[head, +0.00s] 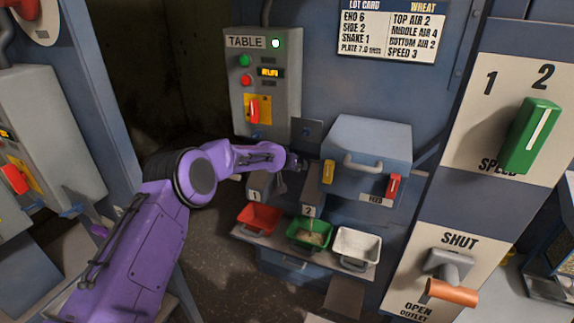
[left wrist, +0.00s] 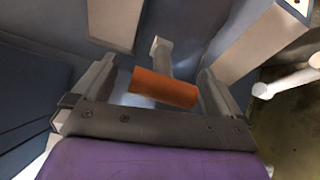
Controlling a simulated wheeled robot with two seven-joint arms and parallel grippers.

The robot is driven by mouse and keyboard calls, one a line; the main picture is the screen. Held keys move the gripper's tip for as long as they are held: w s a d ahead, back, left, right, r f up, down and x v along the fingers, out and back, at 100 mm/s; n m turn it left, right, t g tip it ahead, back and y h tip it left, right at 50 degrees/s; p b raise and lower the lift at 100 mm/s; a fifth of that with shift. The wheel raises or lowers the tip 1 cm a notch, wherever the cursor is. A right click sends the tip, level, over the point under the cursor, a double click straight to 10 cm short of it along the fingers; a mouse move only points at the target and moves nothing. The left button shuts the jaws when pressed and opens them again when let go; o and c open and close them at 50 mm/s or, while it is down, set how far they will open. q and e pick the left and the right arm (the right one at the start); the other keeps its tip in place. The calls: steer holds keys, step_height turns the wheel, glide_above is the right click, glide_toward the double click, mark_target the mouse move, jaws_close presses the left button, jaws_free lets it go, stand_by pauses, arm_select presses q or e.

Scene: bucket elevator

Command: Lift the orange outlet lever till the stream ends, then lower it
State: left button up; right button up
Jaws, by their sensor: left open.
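In the head view an orange-gripped outlet lever (head: 452,292) is on a pale panel at the lower right, marked SHUT above and OPEN OUTLET below. Its grip sits at the lower, OPEN end. My left gripper (head: 290,172) appears small, at the end of the purple arm by the numbered chutes, well left of that lever. In the left wrist view an orange cylindrical grip (left wrist: 163,87) on a pale stem lies between the spread fingers of my left gripper (left wrist: 155,95). I cannot tell whether both views show the same lever. No falling stream is clear. My right gripper is out of view.
Red (head: 259,219), green (head: 309,233) and white (head: 357,246) trays stand on a ledge below the chutes; the green one holds some material. A grey hooded box (head: 367,147) is above them. A TABLE control box (head: 263,85) is on the wall behind. A green speed lever (head: 530,136) is at right.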

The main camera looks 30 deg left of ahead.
arm_select(q)
steer(key=b+v, duration=0.2)
steer(key=v, duration=0.8)
steer(key=shift+b, duration=0.3)
